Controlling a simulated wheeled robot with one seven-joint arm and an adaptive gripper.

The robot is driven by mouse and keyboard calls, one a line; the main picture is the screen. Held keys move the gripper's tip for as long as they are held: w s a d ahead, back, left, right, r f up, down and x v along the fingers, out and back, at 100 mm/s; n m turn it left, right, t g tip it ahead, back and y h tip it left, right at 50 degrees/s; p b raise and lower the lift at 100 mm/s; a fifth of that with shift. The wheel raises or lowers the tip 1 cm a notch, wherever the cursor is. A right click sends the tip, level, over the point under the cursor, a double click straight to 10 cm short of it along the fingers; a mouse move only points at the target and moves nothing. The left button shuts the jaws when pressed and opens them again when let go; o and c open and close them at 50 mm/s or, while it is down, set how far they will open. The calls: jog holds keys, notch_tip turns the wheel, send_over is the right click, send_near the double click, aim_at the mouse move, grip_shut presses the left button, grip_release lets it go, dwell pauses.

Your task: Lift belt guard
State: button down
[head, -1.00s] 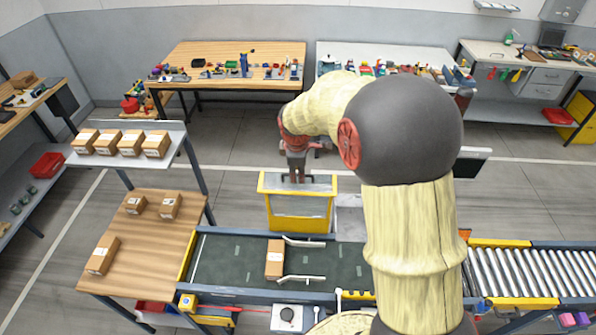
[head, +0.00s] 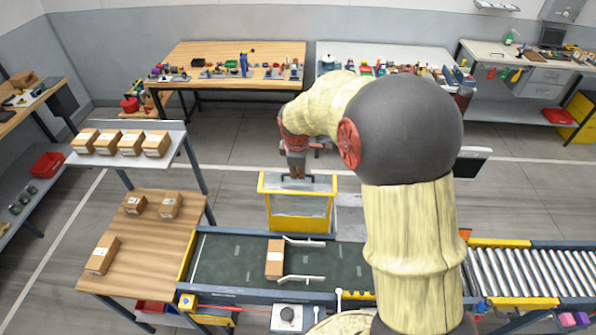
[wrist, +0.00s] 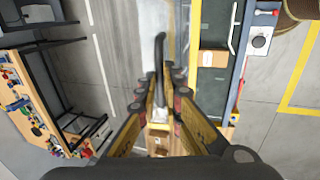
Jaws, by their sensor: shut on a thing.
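The belt guard (head: 264,205) is an upright yellow frame with a clear panel, at the far side of the conveyor in the head view. My gripper (head: 297,177) is at the guard's top, pointing down. In the wrist view, my gripper (wrist: 163,88) is shut on the guard's dark handle (wrist: 160,50), which runs between the fingers. The guard's yellow edge (wrist: 195,35) shows beside it there. My fingers partly hide the handle in the head view. I cannot tell whether the guard's lower edge is clear of its support.
A carton (head: 275,258) lies on the dark green belt (head: 220,258), beside pale guide rails. A wooden table (head: 150,245) with several cartons stands at left; a roller conveyor (head: 520,270) is at right. Open floor (head: 230,150) lies behind the guard.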

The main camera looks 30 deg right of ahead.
jog(key=s+a, duration=0.1)
jog(key=s+a+f+b, duration=0.1)
jog(key=s, duration=0.1)
jog(key=s+a+b, duration=0.1)
jog(key=shift+s+f, duration=0.3)
jog(key=shift+f, duration=0.05)
jog(key=c, duration=2.6)
grip_release()
jog(key=shift+s+a, duration=0.1)
jog(key=shift+s, duration=0.05)
jog(key=o, duration=0.5)
jog(key=shift+f, duration=0.1)
jog(key=shift+o, duration=0.9)
jog(key=p, duration=0.5)
send_near(297, 189)
jog(key=shift+s+a+r, duration=0.4)
jog(key=shift+s+r, duration=0.15)
jog(key=shift+s, duration=0.15)
jog(key=shift+s+a+r, duration=0.45)
jog(key=shift+s+r, duration=0.15)
jog(key=shift+s, duration=0.1)
jog(key=shift+s+a+r, duration=0.4)
jog(key=shift+s+r, duration=0.15)
jog(key=shift+s, duration=0.15)
